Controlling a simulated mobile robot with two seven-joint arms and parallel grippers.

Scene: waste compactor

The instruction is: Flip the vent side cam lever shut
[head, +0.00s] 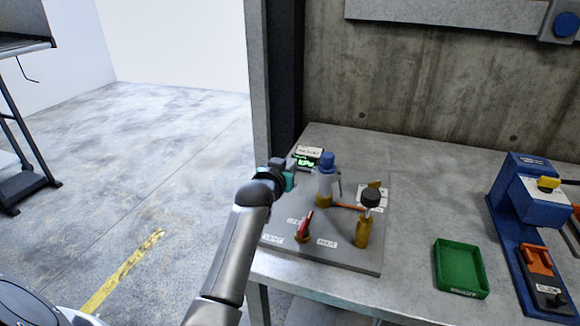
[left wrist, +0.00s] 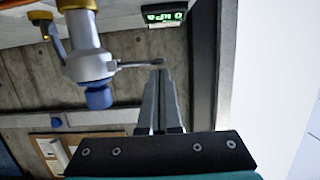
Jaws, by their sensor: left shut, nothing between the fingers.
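The coupling (head: 326,186) is a silver body with a blue cap on a brass base, upright on a grey plate. It appears upside down in the left wrist view (left wrist: 88,60). One cam lever (left wrist: 138,64) sticks out sideways from the body toward my fingers, on the side facing the VENT label. The opposite lever (left wrist: 53,40) lies close along the body. My left gripper (left wrist: 160,78) is shut and empty, its fingertips right at the lever's outer end; I cannot tell whether they touch. My right gripper is not in view.
A red-handled valve (head: 305,226) and a black-knobbed brass fitting (head: 368,215) stand on the same plate (head: 345,259). A kPa display (head: 305,159) sits behind. A green tray (head: 461,269) and a blue device (head: 522,200) are to the right.

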